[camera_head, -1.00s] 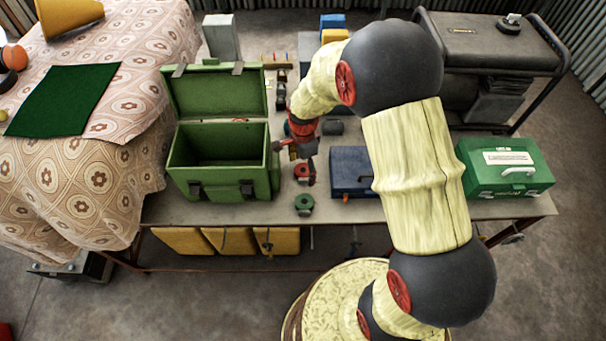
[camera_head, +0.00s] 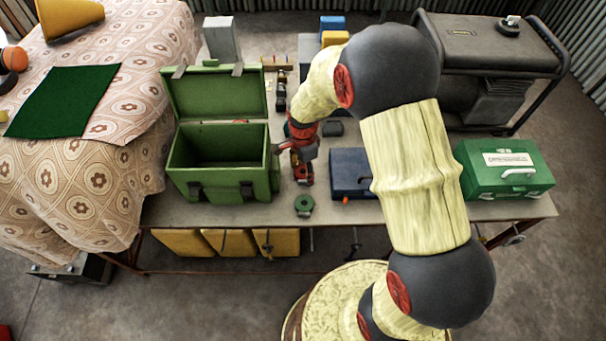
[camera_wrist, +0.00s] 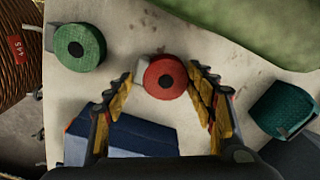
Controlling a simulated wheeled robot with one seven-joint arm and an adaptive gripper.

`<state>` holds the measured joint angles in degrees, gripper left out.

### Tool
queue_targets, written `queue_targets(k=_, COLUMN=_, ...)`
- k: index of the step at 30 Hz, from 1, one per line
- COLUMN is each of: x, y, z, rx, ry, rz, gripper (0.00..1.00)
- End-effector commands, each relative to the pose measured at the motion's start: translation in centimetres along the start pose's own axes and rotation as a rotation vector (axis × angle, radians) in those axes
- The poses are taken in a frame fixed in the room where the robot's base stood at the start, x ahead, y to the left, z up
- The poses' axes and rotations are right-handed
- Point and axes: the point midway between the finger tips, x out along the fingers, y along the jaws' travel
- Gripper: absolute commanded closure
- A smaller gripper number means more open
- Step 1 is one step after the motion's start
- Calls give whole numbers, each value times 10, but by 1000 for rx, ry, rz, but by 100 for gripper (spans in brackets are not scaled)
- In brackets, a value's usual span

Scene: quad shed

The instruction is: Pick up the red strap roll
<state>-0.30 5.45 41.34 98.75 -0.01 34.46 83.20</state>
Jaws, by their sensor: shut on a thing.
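The red strap roll (camera_wrist: 165,77) sits between the two fingers of my gripper (camera_wrist: 160,82) in the wrist view, with a pale tab at its left edge. My gripper is shut on it. In the head view my gripper (camera_head: 302,165) is low over the table, right of the open green box, and the red strap roll (camera_head: 305,181) shows only partly beneath it. It appears still at table height; whether it touches the table I cannot tell.
A green strap roll (camera_head: 304,204) lies in front, on the table (camera_head: 350,211). The open green box (camera_head: 215,190) stands close on the left, a blue case (camera_head: 347,170) close on the right. A closed green case (camera_head: 506,180) stands at the table's right end.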

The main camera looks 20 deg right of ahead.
Motion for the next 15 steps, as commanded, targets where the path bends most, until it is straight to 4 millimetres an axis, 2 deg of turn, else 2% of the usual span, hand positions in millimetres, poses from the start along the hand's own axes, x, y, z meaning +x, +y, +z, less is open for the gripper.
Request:
queue_targets(k=5, x=0, y=0, z=0, rx=0, ry=0, rz=-1, gripper=72)
queue_targets(k=15, x=-6, y=-1, z=0, rx=0, ry=0, rz=-1, gripper=72)
